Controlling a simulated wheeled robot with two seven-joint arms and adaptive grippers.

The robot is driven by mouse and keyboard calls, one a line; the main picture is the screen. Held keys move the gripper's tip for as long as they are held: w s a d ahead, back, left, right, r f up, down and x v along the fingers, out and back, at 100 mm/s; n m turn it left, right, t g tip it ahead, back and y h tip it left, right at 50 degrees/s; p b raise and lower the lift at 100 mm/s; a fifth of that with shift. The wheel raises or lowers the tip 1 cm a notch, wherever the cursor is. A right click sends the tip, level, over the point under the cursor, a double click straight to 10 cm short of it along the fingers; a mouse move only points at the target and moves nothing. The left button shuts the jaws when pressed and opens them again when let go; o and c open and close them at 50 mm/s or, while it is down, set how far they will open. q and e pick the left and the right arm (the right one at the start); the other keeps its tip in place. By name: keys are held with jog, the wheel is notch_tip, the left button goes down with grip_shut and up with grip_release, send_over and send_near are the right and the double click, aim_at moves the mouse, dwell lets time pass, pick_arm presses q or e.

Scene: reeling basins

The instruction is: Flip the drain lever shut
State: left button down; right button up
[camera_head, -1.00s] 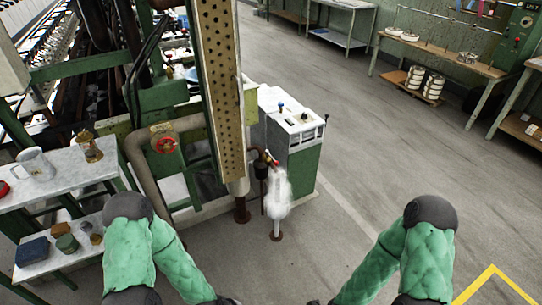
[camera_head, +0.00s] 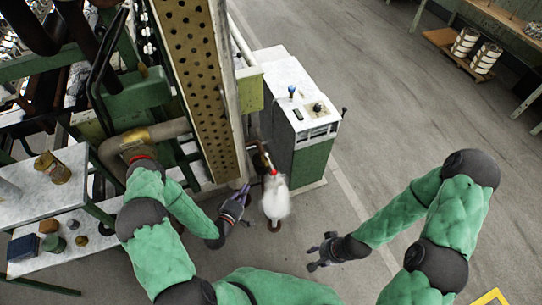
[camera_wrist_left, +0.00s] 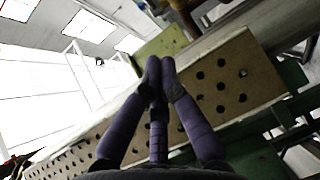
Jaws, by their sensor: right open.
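The drain lever (camera_head: 273,172) shows as a small red handle on a dark pipe fitting beside the perforated column. White steam (camera_head: 276,197) beneath it hides part of the fitting, and I cannot tell the lever's exact angle. My left gripper (camera_head: 243,190) is just left of the steam, apart from the lever. In the left wrist view its purple-grey fingers (camera_wrist_left: 160,64) meet at their tips with nothing seen between them, in front of the perforated column. My right gripper (camera_head: 318,252) is open and empty over the floor, below and right of the steam.
The tall perforated column (camera_head: 192,60) stands close behind my left gripper. A green and white cabinet (camera_head: 308,155) stands right of the lever. A marble-topped table (camera_head: 35,185) is at the left.

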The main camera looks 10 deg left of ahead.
pick_arm(q)
jog(key=shift+r, duration=0.1)
jog(key=b, duration=0.3)
send_near(270, 164)
jog(key=w+a, duration=0.3)
jog(key=a, duration=0.1)
jog(key=shift+w+d+f+b, duration=0.1)
jog(key=shift+w+d+f, duration=0.2)
jog(key=shift+w+d, duration=0.3)
jog(key=shift+w+d+f+b, duration=0.1)
jog(key=shift+w+d+f, duration=0.25)
jog(key=shift+d, duration=0.3)
jog(key=shift+w+d+f+b, duration=0.1)
jog(key=shift+w+d+f, duration=0.1)
jog(key=shift+w+d, duration=0.45)
jog(key=shift+d, duration=0.1)
